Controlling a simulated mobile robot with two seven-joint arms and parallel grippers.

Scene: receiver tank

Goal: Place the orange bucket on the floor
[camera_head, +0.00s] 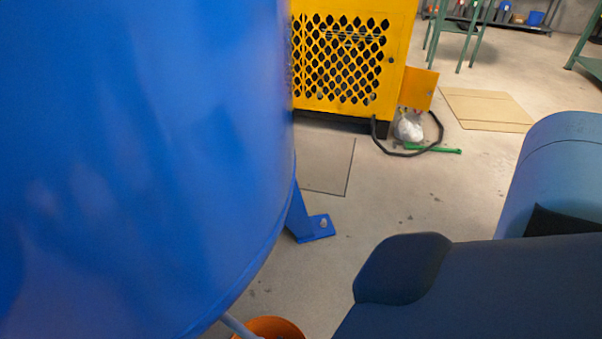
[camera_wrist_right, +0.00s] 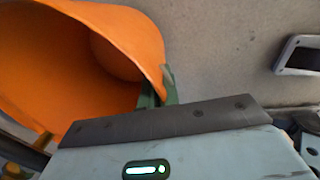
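The orange bucket (camera_head: 268,328) shows only as a rim at the bottom edge of the head view, below the large blue tank (camera_head: 140,150). In the right wrist view the bucket (camera_wrist_right: 75,60) fills the upper left, with its open mouth visible. The green fingertips of my right gripper (camera_wrist_right: 160,90) sit on both sides of the bucket's rim and appear closed on it. The gripper is outside the head view; my right arm crosses its lower right. Whether the bucket's base touches the floor (camera_head: 400,200) is hidden. My left gripper is not in view.
A thin grey pipe (camera_head: 238,325) runs from under the tank to the bucket. A blue tank foot (camera_head: 313,228) stands on the floor. A yellow machine (camera_head: 345,60), black hose (camera_head: 405,154) and green bar (camera_head: 435,149) lie beyond. Floor between them and my arm is clear.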

